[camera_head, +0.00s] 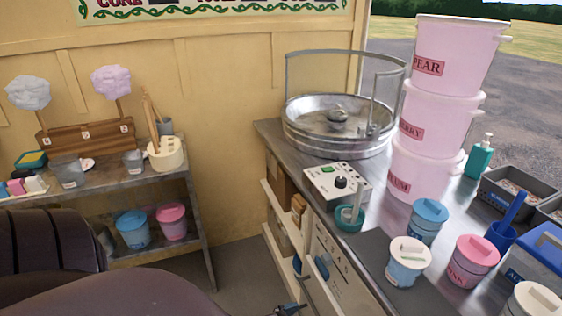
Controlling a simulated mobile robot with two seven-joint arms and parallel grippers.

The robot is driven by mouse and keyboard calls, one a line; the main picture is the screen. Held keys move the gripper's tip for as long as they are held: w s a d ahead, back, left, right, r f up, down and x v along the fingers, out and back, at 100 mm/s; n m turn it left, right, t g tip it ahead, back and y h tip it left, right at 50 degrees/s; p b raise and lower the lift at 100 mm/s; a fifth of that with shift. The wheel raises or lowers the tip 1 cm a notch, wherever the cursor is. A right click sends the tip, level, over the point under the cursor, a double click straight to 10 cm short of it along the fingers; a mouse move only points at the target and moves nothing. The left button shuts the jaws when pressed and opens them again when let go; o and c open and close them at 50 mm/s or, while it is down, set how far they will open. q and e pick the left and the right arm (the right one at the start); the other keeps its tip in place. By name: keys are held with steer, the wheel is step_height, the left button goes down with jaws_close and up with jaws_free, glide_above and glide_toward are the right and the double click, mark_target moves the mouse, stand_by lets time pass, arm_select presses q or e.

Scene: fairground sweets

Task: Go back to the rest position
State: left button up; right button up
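The cotton candy machine (338,127), a round metal bowl with a clear guard, stands on the metal counter (266,128). A control box (337,184) with a dark knob sits in front of it. Two cotton candies on sticks, one grey-white (28,92) and one pink (111,81), stand upright in a wooden rack (86,137) on the left shelf.
Stacked pink buckets (459,58), a green pump bottle (479,157) and several lidded tubs crowd the right counter. A cream holder (166,154) with sticks is on the left shelf, with blue (133,230) and pink (172,222) tubs below. Floor shows between shelf and counter.

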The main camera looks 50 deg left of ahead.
arm_select(q)
steer(key=s+a+f+n+g+y, duration=0.1)
steer(key=s+a+f+y, duration=0.1)
steer(key=s+f, duration=0.2)
steer(key=shift+s+g, duration=0.4)
steer(key=shift+s, duration=0.3)
steer(key=shift+a, duration=0.1)
stand_by(0.5)
